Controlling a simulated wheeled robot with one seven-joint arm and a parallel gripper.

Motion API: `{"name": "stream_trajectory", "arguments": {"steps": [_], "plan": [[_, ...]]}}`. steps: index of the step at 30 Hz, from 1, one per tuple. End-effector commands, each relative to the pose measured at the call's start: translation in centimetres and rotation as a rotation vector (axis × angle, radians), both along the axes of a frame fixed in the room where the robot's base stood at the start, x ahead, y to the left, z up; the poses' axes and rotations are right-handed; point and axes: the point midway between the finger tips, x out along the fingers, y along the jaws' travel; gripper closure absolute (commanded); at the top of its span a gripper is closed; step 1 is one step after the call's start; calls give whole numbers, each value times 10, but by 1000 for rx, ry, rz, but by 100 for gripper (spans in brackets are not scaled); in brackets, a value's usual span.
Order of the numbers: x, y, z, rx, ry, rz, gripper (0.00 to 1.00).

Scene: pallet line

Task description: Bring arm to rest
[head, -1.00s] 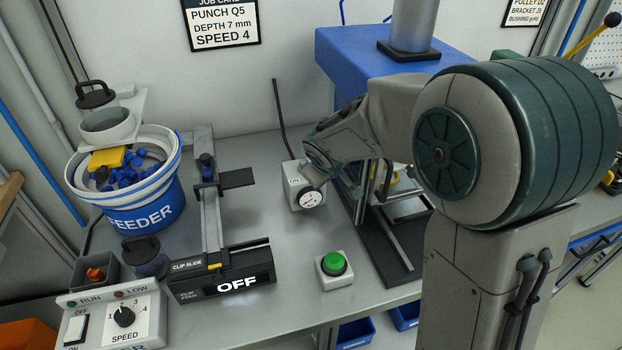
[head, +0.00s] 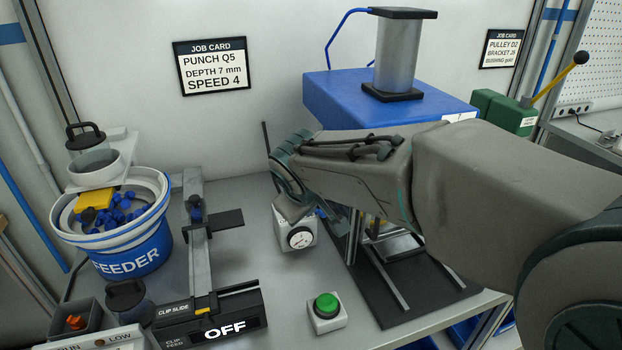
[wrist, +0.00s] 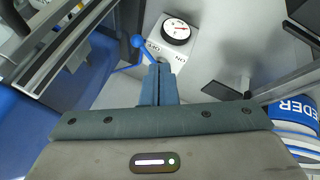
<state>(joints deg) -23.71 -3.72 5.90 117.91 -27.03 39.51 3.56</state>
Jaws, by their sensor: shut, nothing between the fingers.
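My arm reaches across the head view from the right. In the wrist view the two dark fingers of my gripper (wrist: 158,84) are closed together with nothing between them. Their tips point toward a pale grey box with a round dial (wrist: 172,32) and a blue lever (wrist: 137,41). I cannot tell the distance between tips and box. In the head view the dial box (head: 296,232) stands below the wrist, its upper part hidden by my arm, and the fingers do not show clearly.
The feeder bowl (head: 118,250) stands left with blue pieces in it. The clip slide unit (head: 212,312) reads OFF. A green button (head: 326,306) sits on the bench front. The blue-topped press (head: 340,100) stands behind my arm. Bare bench lies between slide and button.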

Motion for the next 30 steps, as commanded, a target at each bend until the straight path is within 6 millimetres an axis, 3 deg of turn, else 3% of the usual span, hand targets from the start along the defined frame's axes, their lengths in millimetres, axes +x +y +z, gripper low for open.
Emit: {"name": "stream_trajectory", "arguments": {"steps": [2, 5, 10, 15, 21, 30], "plan": [[-3, -7, 0, 4, 7, -18, 100], [-16, -35, -3, 24, 36, -94, 100], [-72, -110, -20, 114, 141, -339, 100], [-136, -155, -42, 234, 243, -564, 100], [-176, -168, -58, 326, 305, -694, 100], [-181, -168, -60, 338, 315, -707, 100]]}}
